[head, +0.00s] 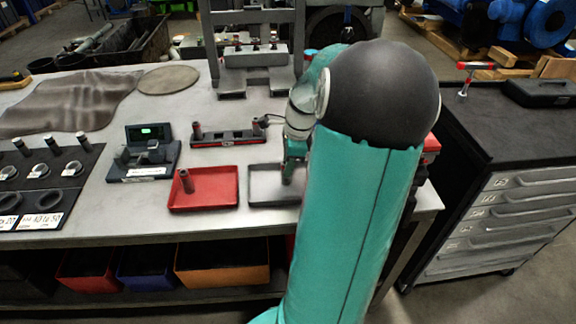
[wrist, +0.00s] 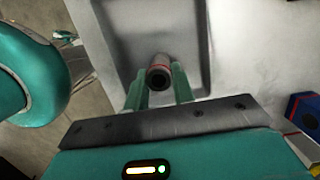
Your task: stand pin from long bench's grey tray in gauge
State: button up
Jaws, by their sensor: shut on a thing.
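My gripper (wrist: 161,80) is over the grey tray with its teal fingers shut on a pin (wrist: 159,66). The pin shows its dark round end and a reddish band to the wrist camera. I cannot tell whether its far end touches the tray floor. The grey tray (head: 262,203) lies on the long bench, partly hidden by my arm in the head view; its wall (wrist: 204,45) also shows in the wrist view. The gauge (head: 148,172), a dark device with a lit green display, stands further left on the bench. Its seat looks empty from here.
A red tray (head: 205,206) with an upright pin (head: 186,181) lies between the gauge and grey tray. Behind it is a dark rack (head: 228,139) with pins. A press frame (head: 252,56) stands behind. A drawer cabinet (head: 500,210) is at right.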

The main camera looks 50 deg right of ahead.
jog(key=shift+r, duration=2.15)
jog(key=shift+s, duration=0.1)
